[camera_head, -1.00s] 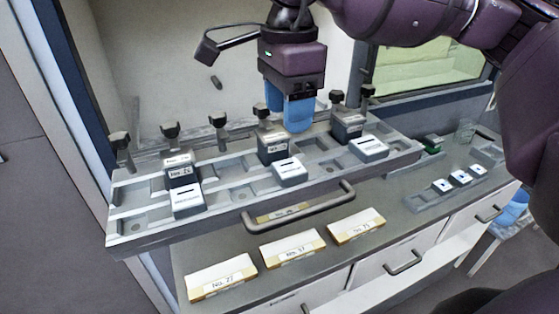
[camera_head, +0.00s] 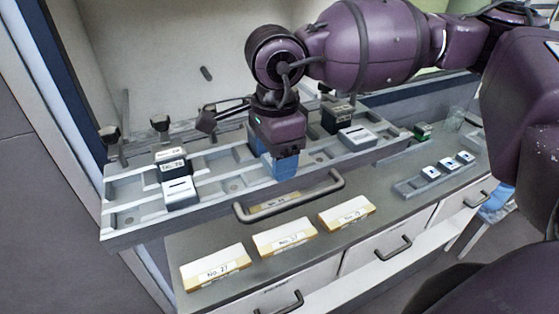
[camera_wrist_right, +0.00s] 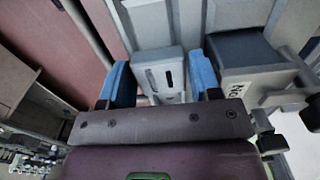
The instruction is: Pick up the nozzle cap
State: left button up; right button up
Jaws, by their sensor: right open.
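My right gripper (camera_head: 279,168) points down over the middle of the grey rack (camera_head: 232,186) in the head view, with blue fingers. In the right wrist view the open fingers (camera_wrist_right: 160,82) stand either side of a pale block with a dark slot (camera_wrist_right: 160,72). This block may be the nozzle cap; I cannot tell for sure. It sits in the rack, and the gripper hides it in the head view. Similar white blocks stand at the left (camera_head: 181,193) and right (camera_head: 357,137) of the rack. My left gripper is out of view.
Dark labelled boxes stand behind the blocks at left (camera_head: 172,163) and right (camera_head: 338,118); one is close beside the right finger in the wrist view (camera_wrist_right: 247,60). A handle (camera_head: 292,203) runs along the front. Labelled cards (camera_head: 285,238) lie on the counter. A small tray (camera_head: 440,178) is at right.

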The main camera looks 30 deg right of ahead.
jog(key=c, duration=0.6)
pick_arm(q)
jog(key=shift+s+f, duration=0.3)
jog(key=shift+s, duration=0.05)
pick_arm(e)
jog(key=shift+r, duration=0.1)
